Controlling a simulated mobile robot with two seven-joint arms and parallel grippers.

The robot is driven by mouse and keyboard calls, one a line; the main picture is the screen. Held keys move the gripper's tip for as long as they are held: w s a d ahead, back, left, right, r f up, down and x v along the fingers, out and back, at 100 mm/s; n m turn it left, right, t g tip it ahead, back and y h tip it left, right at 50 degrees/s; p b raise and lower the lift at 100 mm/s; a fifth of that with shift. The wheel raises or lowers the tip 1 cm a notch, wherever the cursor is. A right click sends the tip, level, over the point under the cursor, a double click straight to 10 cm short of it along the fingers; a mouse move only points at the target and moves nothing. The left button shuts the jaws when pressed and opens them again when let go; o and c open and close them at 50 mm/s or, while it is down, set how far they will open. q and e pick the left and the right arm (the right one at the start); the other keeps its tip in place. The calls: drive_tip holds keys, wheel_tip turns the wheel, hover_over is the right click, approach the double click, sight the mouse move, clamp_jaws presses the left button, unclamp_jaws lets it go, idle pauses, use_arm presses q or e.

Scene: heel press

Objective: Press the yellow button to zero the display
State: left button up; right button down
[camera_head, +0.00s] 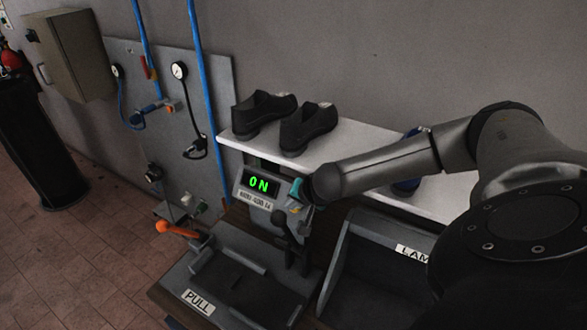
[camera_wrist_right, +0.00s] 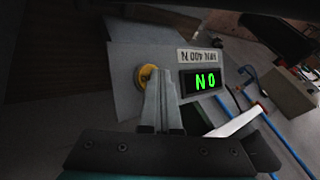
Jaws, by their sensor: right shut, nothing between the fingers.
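The yellow button (camera_wrist_right: 147,77) sits on the grey panel of the display box, beside the lit display (camera_wrist_right: 203,80). In the head view this gripper (camera_head: 298,194) is at the right side of the display box, mostly hiding the button. My left gripper is not in view.
Two dark shoes (camera_head: 310,127) stand on a white shelf (camera_head: 350,142) behind the box. A press base labelled PULL (camera_head: 198,301) and an orange-handled lever (camera_head: 178,229) are in front and left. A grey bin (camera_head: 385,232) is to the right. Blue hoses run up the wall panel.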

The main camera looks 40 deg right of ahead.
idle(0.4)
drive_tip(key=shift+s+a+r+p, duration=0.2)
drive_tip(key=shift+a+r+p, duration=0.2)
drive_tip(key=shift+a+r, duration=0.15)
drive_tip(key=shift+s+a+r+p, duration=0.2)
drive_tip(key=shift+a+r, duration=0.3)
drive_tip(key=shift+a, duration=0.15)
drive_tip(key=shift+s+a+r+p, duration=0.2)
drive_tip(key=shift+a+r, duration=0.25)
drive_tip(key=shift+a, duration=0.2)
drive_tip(key=shift+s+a+r+p, duration=0.15)
drive_tip(key=shift+a+r+p, duration=0.05)
drive_tip(key=shift+a+r, duration=0.4)
drive_tip(key=shift+f, duration=0.15)
